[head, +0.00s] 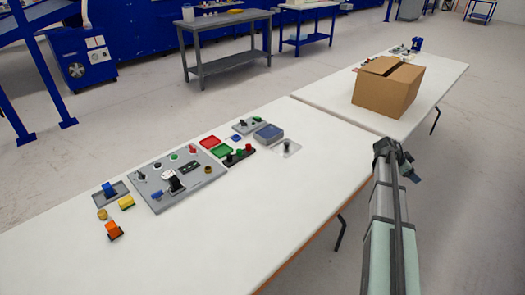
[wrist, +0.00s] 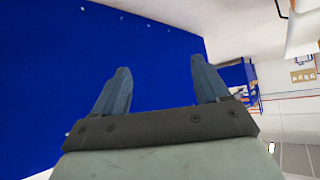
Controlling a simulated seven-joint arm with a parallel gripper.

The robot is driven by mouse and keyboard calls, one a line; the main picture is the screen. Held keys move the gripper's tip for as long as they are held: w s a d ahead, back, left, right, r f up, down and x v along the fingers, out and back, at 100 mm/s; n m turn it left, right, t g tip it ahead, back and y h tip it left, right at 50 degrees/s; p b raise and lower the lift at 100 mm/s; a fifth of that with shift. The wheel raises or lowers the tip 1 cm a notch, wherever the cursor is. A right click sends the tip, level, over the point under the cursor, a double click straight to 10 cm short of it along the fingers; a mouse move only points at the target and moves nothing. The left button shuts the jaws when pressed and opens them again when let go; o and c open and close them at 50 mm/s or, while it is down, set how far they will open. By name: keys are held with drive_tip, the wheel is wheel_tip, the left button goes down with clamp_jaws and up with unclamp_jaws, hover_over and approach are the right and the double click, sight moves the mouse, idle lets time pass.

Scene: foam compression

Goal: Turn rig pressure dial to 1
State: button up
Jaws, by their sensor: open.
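The grey rig panel (head: 160,199) lies flat on the white table in the head view. It carries a small dark display (head: 190,167), a green button, a red button and several dark knobs or levers. A black knob (head: 140,176) sits at its upper left. Which control is the pressure dial, and any dial marks, are too small to tell. My gripper (wrist: 160,66) is open and empty in the wrist view, its two blue-grey fingers apart. In the head view my arm is at the right, beyond the table's edge and far from the panel.
A red tray (head: 210,142), a green tray (head: 221,152) and a blue-grey box (head: 268,133) stand right of the panel. Orange, yellow and blue parts lie left of it. A cardboard box (head: 385,92) stands on the far table. The front of the near table (head: 240,220) is clear.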

drive_tip(key=w+a+r+t+y, duration=0.1)
drive_tip(key=w+a+r, duration=0.2)
drive_tip(key=w+a, duration=0.35)
drive_tip(key=w+a+r, duration=0.3)
drive_tip(key=w+a, duration=0.2)
drive_tip(key=a, duration=0.2)
drive_tip(key=w+a+n+y, duration=0.1)
drive_tip(key=w+a, duration=0.2)
drive_tip(key=a, duration=0.9)
drive_tip(key=w+a+n+y, duration=0.1)
drive_tip(key=w+a+y, duration=0.15)
drive_tip(key=a, duration=0.95)
drive_tip(key=w+a+y, duration=0.1)
drive_tip(key=w+a, duration=0.2)
drive_tip(key=a, duration=0.9)
drive_tip(key=n+g+y, duration=0.3)
drive_tip(key=n+y, duration=0.1)
drive_tip(key=n, duration=0.2)
approach(140, 173)
wheel_tip(140, 173, down, 9)
drive_tip(key=shift+s+d+r, duration=0.1)
drive_tip(key=shift+d, duration=0.05)
drive_tip(key=shift+c, duration=0.3)
